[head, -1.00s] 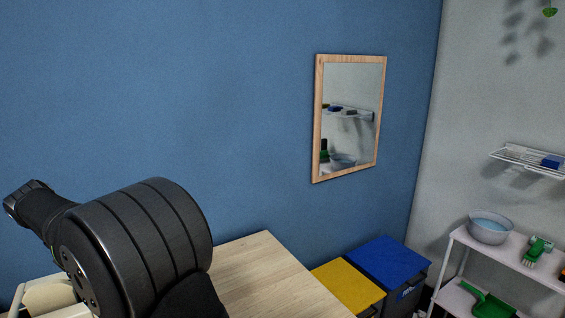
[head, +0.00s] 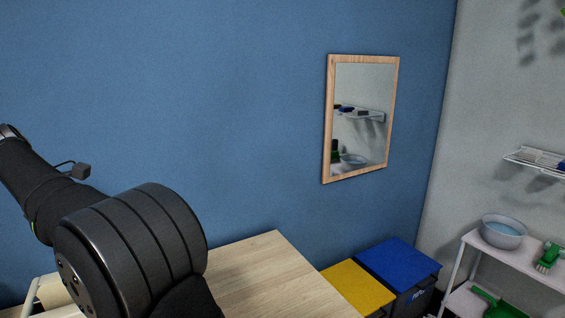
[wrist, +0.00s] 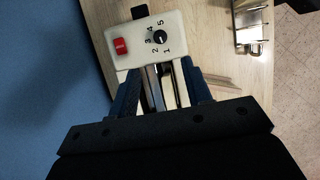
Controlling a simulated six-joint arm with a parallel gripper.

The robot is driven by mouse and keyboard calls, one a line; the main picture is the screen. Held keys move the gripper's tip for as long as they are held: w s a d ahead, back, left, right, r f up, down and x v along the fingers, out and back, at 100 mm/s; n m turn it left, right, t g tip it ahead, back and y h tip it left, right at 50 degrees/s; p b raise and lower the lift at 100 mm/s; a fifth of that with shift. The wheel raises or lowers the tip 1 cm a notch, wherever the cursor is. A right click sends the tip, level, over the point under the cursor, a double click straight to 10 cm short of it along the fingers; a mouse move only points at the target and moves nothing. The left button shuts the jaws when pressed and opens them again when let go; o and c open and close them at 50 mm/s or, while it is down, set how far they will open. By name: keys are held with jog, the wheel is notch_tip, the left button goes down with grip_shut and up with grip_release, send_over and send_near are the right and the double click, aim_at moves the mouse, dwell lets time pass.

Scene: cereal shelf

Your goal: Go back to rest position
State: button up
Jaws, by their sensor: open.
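My gripper (wrist: 160,80) shows in the wrist view, with its two blue fingers apart. Between and beyond the fingers is a cream toaster (wrist: 128,56) with a red button, a numbered dial and slots. The toaster stands on the wooden table (wrist: 211,49). I see nothing held, though the gripper body hides the near part of the toaster. In the head view my arm fills the lower left, and my gripper is outside the picture.
A metal rack-like object (wrist: 250,25) stands near the table edge in the wrist view. In the head view the wooden table (head: 265,275) has bare room. Bins with yellow (head: 358,285) and blue (head: 398,264) lids, a mirror (head: 361,115) and a shelf with a bowl (head: 503,232) lie to the right.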

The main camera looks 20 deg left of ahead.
jog(key=x, duration=1.1)
jog(key=shift+w+d+f, duration=0.1)
jog(key=shift+w+f, duration=0.05)
jog(key=shift+f, duration=0.1)
jog(key=m+g, duration=0.1)
jog(key=m, duration=0.2)
jog(key=m+g+h, duration=0.1)
jog(key=m, duration=0.2)
jog(key=shift+w, duration=0.2)
jog(key=m+g, duration=0.1)
jog(key=m, duration=0.1)
jog(key=m+g, duration=0.1)
jog(key=m, duration=0.2)
jog(key=shift+w+r+m, duration=0.1)
jog(key=shift+w+m, duration=0.1)
jog(key=shift+m, duration=0.1)
jog(key=m+g, duration=0.1)
jog(key=m, duration=0.2)
jog(key=m+g, duration=0.1)
jog(key=m, duration=0.2)
jog(key=shift+w+y, duration=0.2)
jog(key=shift+y, duration=0.2)
jog(key=m, duration=0.2)
jog(key=m+g+y, duration=0.1)
jog(key=m, duration=0.2)
jog(key=shift+w+d+y, duration=0.1)
jog(key=shift+d+y, duration=0.05)
jog(key=shift+y, duration=0.15)
